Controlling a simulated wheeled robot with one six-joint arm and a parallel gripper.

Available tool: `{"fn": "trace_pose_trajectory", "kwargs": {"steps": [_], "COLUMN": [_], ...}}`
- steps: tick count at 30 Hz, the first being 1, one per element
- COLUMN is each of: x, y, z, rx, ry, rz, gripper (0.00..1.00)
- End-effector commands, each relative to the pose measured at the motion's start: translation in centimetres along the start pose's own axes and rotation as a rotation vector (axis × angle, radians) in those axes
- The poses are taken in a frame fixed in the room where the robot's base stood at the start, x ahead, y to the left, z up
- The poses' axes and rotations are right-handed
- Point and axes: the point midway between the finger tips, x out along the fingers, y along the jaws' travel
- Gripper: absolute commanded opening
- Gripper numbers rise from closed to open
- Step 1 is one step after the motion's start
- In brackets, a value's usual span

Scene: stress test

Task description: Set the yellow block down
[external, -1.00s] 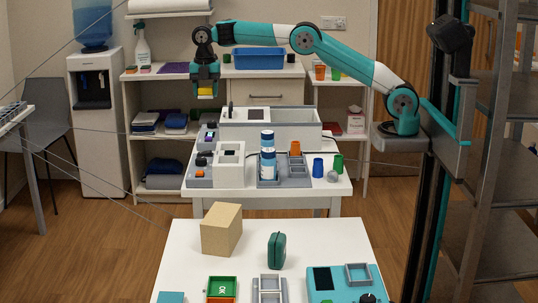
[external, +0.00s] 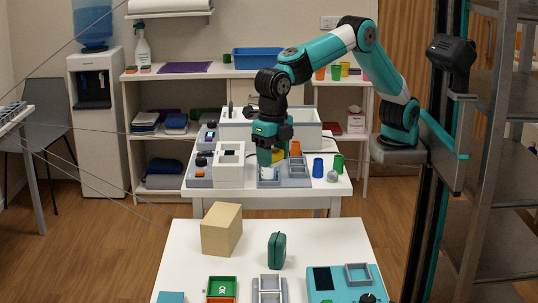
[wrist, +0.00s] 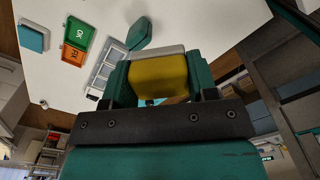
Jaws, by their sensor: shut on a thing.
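My gripper (external: 272,158) hangs pointing down over the back white table. It is shut on the yellow block (wrist: 160,78), which fills the space between the fingers in the wrist view. In the external view only a small part of the yellow block (external: 279,154) shows beside the fingers. I cannot tell whether the block touches anything.
On the back table (external: 345,187) are a white box (external: 229,168), a grey tray (external: 298,181), a blue cup (external: 318,168) and a green cup (external: 338,162). The front table holds a cardboard box (external: 220,230), a green case (external: 277,250) and several small trays, with clear room between.

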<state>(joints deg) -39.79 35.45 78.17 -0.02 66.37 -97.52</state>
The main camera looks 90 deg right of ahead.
Motion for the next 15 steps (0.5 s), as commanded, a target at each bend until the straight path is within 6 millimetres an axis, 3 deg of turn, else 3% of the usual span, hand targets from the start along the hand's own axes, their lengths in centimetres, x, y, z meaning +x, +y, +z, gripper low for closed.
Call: {"fn": "trace_pose_trajectory", "kwargs": {"steps": [1,6,10,15], "x": [0.5,1.7,2.3,3.0], "y": [-0.5,-2.8,-4.5,-5.8], "z": [-3.1,-11.1,-14.9,-17.2], "rx": [-0.058,-0.214,-0.296,-0.347], "ry": [0.000,0.000,0.000,0.000], "rz": [-0.001,0.000,0.000,-0.001], "gripper": [0.30,0.30,0.30,0.30]}}
